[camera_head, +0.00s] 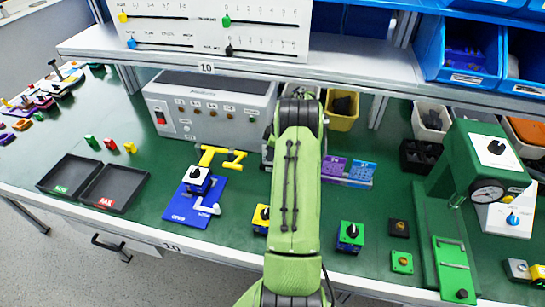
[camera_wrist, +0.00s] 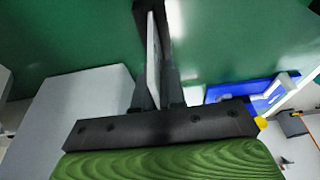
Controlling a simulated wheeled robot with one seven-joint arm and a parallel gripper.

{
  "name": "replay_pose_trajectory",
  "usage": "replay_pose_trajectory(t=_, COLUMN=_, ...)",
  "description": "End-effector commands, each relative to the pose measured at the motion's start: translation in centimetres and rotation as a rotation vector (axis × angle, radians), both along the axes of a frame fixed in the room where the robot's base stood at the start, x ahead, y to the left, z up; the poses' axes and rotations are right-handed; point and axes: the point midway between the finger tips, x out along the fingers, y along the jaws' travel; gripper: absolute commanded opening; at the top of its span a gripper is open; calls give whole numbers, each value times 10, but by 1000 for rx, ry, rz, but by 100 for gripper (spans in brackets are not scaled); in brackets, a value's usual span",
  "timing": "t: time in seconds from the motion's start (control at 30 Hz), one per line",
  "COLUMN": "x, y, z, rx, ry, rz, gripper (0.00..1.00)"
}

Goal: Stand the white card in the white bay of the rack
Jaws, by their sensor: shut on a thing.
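My gripper (camera_wrist: 156,50) shows in the wrist view, with its dark fingers shut on a thin, pale white card (camera_wrist: 152,62) seen almost edge-on. In the head view my green arm hides the gripper and the card. The rack (camera_head: 347,182) is a low holder just right of my arm, with a purple card (camera_head: 334,167) and a blue card (camera_head: 361,171) standing in it. Its left end is close to my arm and may be partly covered. I cannot make out the white bay. Green table surface shows beyond the fingertips in the wrist view.
A grey instrument box (camera_head: 208,112) stands behind left of my arm. A shelf (camera_head: 240,66) overhangs the back. A yellow bin (camera_head: 342,110) and a black divided tray (camera_head: 421,157) stand behind the rack. A green press (camera_head: 465,165) is at right. A green switch block (camera_head: 350,237) sits in front.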

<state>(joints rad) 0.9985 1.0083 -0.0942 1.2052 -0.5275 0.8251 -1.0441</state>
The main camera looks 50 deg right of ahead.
Motion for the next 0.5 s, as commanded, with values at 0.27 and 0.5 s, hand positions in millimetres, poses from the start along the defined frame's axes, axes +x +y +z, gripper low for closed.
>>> replay_pose_trajectory(t=0.27, x=0, y=-1, z=46, rx=-5, ry=-3, rz=-1, gripper=0)
replay_pose_trajectory(t=0.5, x=-1, y=-1, z=95, rx=-2, ry=-2, rz=-2, gripper=0)
